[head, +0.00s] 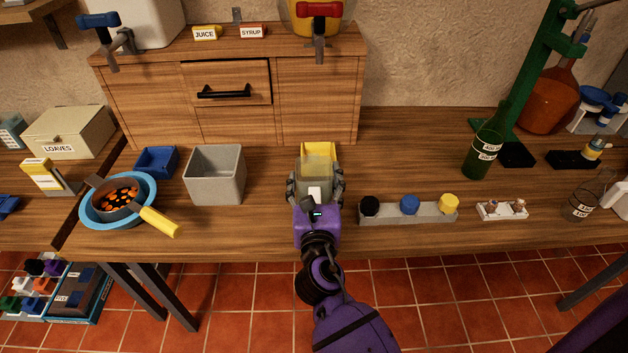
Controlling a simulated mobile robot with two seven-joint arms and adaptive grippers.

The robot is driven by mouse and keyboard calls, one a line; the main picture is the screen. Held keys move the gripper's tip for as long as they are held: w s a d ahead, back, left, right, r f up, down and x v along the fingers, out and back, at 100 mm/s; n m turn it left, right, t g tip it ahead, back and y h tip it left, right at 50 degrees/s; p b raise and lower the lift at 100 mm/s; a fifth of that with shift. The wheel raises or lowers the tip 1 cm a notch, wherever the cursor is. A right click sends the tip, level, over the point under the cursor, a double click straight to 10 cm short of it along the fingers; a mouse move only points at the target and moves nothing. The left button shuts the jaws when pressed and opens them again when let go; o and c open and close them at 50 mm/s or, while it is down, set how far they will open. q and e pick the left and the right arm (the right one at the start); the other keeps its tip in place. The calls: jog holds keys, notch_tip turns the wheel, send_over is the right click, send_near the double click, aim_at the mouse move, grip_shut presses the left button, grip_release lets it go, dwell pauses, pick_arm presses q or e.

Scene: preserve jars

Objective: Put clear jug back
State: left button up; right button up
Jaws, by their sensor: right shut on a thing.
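My right gripper (316,190) is at the middle of the wooden counter, its fingers shut around a see-through, pale vessel (317,168) that looks like the clear jug. The gripper and wrist hide much of it, so its base and handle cannot be made out. A yellow block or tray (318,148) shows just behind the vessel, partly seen through it. I cannot tell whether the vessel touches the counter. Another clear vessel (578,208) with a pale band stands at the far right of the counter. My left gripper is not in view.
A grey square bin (215,175) stands left of the gripper, a rack with black, blue and yellow knobs (408,213) right of it. A blue bowl (90,212) holds a pan. A green bottle (482,155) stands at right. Behind is a wooden cabinet (120,103) with taps.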

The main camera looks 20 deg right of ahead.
jog(key=shift+f, duration=0.15)
jog(key=o, duration=1.3)
